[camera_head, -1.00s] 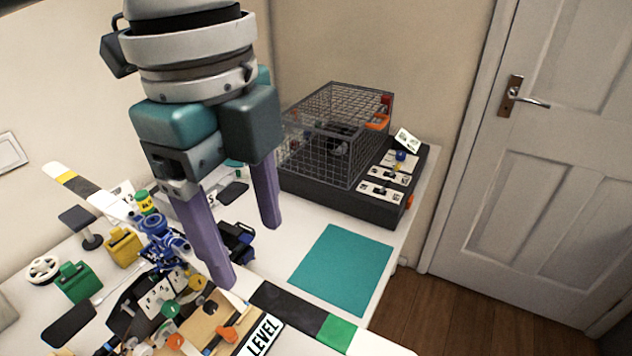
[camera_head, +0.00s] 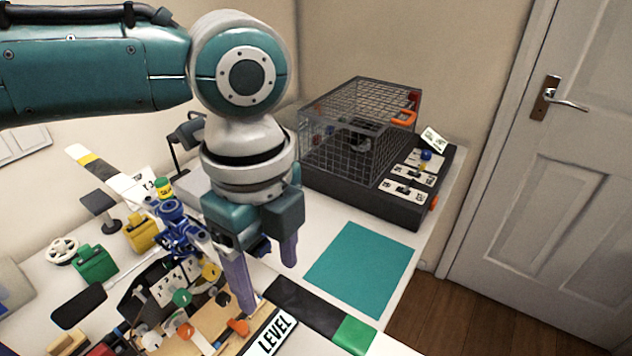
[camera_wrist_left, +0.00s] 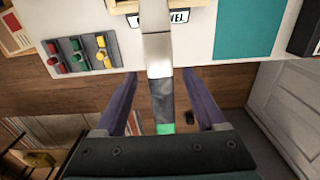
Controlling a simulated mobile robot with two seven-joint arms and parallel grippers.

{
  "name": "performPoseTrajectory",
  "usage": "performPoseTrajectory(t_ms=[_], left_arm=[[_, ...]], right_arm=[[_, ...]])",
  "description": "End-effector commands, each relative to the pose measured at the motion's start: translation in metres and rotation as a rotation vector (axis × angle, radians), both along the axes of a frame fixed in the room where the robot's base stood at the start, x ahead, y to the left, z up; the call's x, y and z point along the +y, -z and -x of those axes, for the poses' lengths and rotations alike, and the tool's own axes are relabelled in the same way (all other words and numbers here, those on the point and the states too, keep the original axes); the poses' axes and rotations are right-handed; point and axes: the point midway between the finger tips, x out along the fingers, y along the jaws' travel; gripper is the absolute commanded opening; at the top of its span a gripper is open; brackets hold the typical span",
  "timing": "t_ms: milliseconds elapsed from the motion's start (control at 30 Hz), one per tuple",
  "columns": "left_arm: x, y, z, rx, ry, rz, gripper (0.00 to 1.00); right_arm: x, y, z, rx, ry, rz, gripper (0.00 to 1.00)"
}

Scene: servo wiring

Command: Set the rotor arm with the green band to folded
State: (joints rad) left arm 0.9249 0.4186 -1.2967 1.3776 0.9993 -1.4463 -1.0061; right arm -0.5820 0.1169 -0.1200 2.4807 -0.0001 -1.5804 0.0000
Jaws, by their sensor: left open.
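The rotor arm with the green band (camera_head: 354,335) is a flat bar with a long black section (camera_head: 300,302) and a white tip. It points to the lower right, past the teal mat's near edge. In the left wrist view the green band (camera_wrist_left: 165,128) shows beyond the black section. My left gripper (camera_head: 266,285) is open, fingers pointing down above the bar's inner part. In the wrist view the bar runs between the two purple fingers (camera_wrist_left: 163,100); I cannot tell their height above it. My right gripper is not in view.
A second arm with a yellow band (camera_head: 88,159) points to the upper left. A "LEVEL" label (camera_head: 272,333) lies beside the green-banded arm. A wire cage (camera_head: 350,125) stands behind, a teal mat (camera_head: 362,268) right. A blue assembly (camera_head: 175,222) and small parts crowd the left.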

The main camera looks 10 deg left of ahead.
Motion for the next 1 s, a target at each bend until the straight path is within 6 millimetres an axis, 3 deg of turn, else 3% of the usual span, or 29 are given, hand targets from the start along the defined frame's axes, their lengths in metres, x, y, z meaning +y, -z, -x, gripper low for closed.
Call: performPoseTrajectory(t_ms=[167,800,1000], left_arm=[[-0.0002,0.0001,0.0001,0.000,0.000,0.000,0.72],[-0.0001,-0.0003,-0.0001,0.000,-0.001,0.000,0.01],[-0.0001,-0.0004,-0.0001,0.000,-0.001,0.000,0.00]], right_arm=[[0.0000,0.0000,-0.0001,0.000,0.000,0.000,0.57],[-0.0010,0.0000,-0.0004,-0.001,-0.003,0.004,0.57],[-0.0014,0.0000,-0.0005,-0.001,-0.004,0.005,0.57]])
